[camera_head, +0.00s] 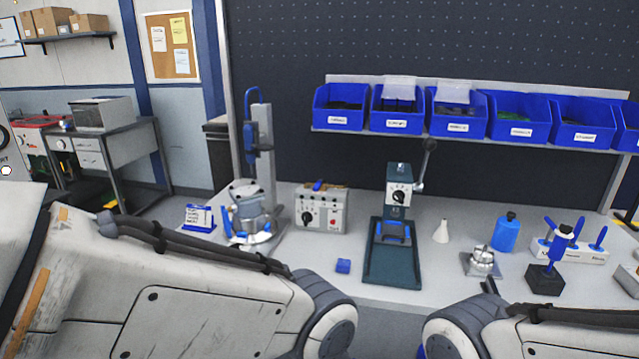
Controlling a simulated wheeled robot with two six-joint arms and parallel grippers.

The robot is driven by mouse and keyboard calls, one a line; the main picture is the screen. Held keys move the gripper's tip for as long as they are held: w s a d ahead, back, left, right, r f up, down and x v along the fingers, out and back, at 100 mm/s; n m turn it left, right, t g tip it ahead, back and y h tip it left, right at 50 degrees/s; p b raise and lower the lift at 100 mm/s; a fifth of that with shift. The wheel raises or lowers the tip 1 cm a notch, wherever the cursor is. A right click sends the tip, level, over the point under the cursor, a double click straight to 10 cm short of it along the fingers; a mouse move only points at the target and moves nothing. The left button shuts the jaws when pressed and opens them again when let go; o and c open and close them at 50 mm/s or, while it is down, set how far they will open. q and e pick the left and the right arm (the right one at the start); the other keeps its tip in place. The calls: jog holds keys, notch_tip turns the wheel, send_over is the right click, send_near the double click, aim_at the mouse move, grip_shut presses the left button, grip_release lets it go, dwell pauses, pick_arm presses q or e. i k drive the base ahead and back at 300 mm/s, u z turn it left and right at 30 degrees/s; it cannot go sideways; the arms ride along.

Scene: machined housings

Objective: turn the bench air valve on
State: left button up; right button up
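My two white arms fill the lower left and lower right. Neither gripper shows, and the arms hide part of the bench's front.
The bench top (345,243) also bears a machined housing (252,212) by a blue-handled column, a small blue block (343,265), a blue bottle (507,233), a white cone (441,231) and a blue-topped stand (550,262). Blue bins (457,112) hang behind.

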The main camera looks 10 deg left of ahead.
aim_at(318, 185)
jog(key=u, duration=0.45)
jog(key=k, duration=0.55)
jog(key=u, duration=1.05)
jog(key=i, duration=1.05)
jog(key=z, duration=0.9)
jog(key=i, duration=0.5)
jog(key=z, duration=0.6)
